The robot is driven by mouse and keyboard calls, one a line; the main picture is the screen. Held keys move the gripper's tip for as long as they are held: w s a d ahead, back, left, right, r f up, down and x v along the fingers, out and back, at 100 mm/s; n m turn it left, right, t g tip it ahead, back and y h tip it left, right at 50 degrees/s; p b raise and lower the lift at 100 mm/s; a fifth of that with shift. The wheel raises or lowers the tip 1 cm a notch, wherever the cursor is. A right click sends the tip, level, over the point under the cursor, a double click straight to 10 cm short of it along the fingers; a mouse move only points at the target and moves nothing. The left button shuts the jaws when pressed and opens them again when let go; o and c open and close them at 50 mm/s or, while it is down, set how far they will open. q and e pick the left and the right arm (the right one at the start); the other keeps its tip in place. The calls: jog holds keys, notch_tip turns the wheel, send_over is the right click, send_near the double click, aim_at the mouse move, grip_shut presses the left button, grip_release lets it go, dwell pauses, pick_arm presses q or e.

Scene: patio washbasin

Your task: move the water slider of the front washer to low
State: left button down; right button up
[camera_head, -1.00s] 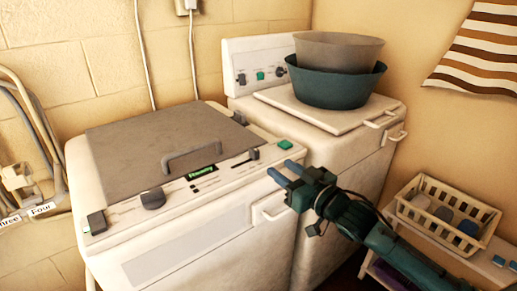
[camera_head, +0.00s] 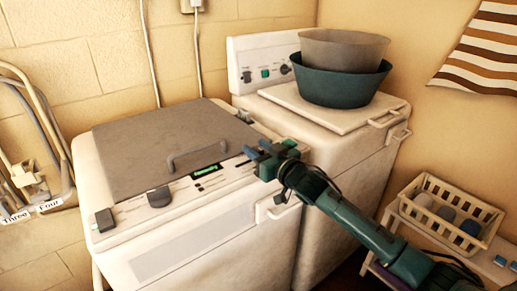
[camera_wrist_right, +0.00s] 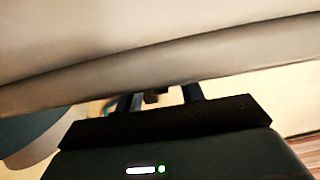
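The front washer (camera_head: 205,232) is white with a grey lid (camera_head: 170,138). Its sloped control strip carries a dark knob (camera_head: 158,197), a lit green display (camera_head: 204,171) and, at the right end, a slider track (camera_head: 238,166). My right gripper (camera_head: 257,150) is over that right end, its fingers apart, covering the slider's handle. In the right wrist view the two fingers (camera_wrist_right: 160,98) also stand apart, with a small dark piece between them; I cannot tell whether they touch it. The slider's setting cannot be read. My left gripper is out of view.
A second washer (camera_head: 340,150) stands behind to the right, with a grey basin (camera_head: 343,50) inside a teal basin (camera_head: 340,88) on its lid. A cream basket (camera_head: 450,210) sits on a low shelf at right. The front washer's lid handle (camera_head: 196,155) is just left of my gripper.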

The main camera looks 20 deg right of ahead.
aim_at(238, 166)
jog(key=shift+c, duration=0.4)
grip_shut()
jog(key=a, duration=0.2)
jog(key=s+a+p, duration=0.1)
jog(key=a, duration=0.1)
jog(key=s+a, duration=0.1)
jog(key=a, duration=0.1)
jog(key=shift+s+f, duration=0.1)
jog(key=shift+s, duration=0.05)
jog(key=shift+o, duration=0.4)
grip_release()
jog(key=shift+a, duration=0.1)
jog(key=shift+s, duration=0.1)
